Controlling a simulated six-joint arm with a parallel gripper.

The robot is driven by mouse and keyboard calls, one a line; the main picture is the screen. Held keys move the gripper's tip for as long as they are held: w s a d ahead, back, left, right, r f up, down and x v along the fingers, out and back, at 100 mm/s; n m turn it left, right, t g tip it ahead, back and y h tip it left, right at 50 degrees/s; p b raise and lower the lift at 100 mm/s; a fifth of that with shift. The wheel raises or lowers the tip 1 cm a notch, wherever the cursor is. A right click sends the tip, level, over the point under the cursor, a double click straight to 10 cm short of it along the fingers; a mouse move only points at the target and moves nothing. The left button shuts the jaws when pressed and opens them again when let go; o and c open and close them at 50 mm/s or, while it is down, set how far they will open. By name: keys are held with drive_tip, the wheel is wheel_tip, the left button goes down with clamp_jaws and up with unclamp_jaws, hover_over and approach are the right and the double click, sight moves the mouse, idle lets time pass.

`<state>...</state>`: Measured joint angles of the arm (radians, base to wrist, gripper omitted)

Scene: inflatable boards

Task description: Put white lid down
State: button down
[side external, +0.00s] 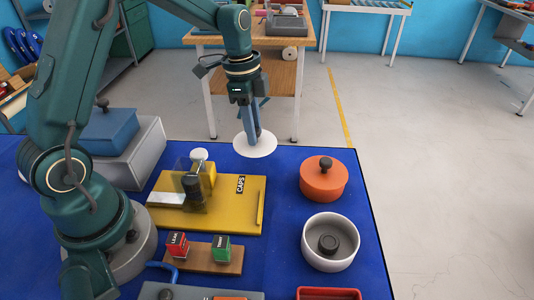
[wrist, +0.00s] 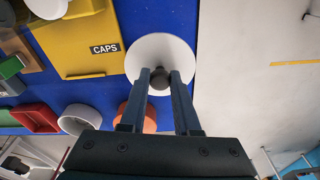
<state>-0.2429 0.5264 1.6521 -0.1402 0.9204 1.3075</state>
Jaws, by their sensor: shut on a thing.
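The white lid (side external: 255,146) is a flat round disc with a dark knob. My gripper (side external: 255,130) is shut on the knob of the lid. In the side view the lid shows at the far edge of the blue table. The wrist view shows the lid (wrist: 160,50) beyond my gripper (wrist: 160,78), with the knob between the fingertips. I cannot tell for sure whether the lid touches the table or hangs just above it.
A yellow board (side external: 225,215) marked CAPS lies left of centre. An orange lidded pot (side external: 324,182) and an open white pot (side external: 313,255) with a dark knob inside stand at the right. The blue table (side external: 280,215) is clear between them and the board.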

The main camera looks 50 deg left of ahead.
drive_tip(key=shift+w+d+f, duration=0.1)
drive_tip(key=shift+d+f, duration=0.05)
drive_tip(key=shift+f, duration=1.95)
drive_tip(key=shift+f, duration=0.1)
drive_tip(key=c, duration=0.6)
unclamp_jaws()
drive_tip(key=shift+c, duration=0.2)
